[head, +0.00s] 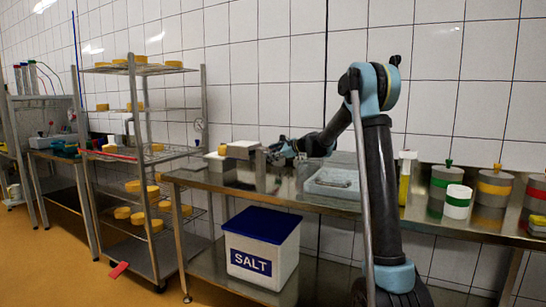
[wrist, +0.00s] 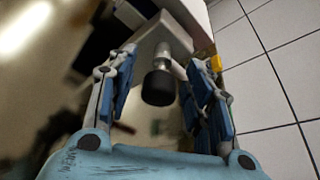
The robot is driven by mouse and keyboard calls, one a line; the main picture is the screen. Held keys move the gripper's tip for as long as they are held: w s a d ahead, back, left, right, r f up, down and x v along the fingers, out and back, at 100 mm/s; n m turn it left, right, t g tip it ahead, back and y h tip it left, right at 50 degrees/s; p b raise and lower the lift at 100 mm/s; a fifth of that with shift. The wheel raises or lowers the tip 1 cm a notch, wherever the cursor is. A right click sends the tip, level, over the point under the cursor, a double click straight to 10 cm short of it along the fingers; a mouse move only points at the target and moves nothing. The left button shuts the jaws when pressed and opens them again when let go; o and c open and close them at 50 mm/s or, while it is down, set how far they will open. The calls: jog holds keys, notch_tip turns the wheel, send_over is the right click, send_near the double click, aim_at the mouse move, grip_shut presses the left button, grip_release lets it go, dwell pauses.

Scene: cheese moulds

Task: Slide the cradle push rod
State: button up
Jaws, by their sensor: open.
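The push rod (wrist: 163,68) is a short metal rod with a black knob (wrist: 158,88) on its near end, in the middle of the wrist view. It sticks out towards me from a grey cradle body (wrist: 152,42). In the head view, a grey block (head: 243,149), apparently the cradle, stands at the left part of the steel bench. My gripper (wrist: 157,75) is open, with one blue-padded finger on each side of the knob and gaps between. In the head view my gripper (head: 275,154) is just right of the block, and the rod cannot be made out there.
A pale tray (head: 331,190) sits on the bench below my forearm. A yellow-filled bottle (head: 404,178) and several lidded moulds (head: 492,196) stand to the right. A wire rack (head: 148,156) with cheeses is left of the bench. A salt bin (head: 259,251) is on the lower shelf.

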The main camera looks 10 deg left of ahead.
grip_shut()
jog(key=d, duration=0.2)
jog(key=s+d, duration=0.1)
jog(key=shift+s+d, duration=0.2)
jog(key=shift+d, duration=0.2)
grip_release()
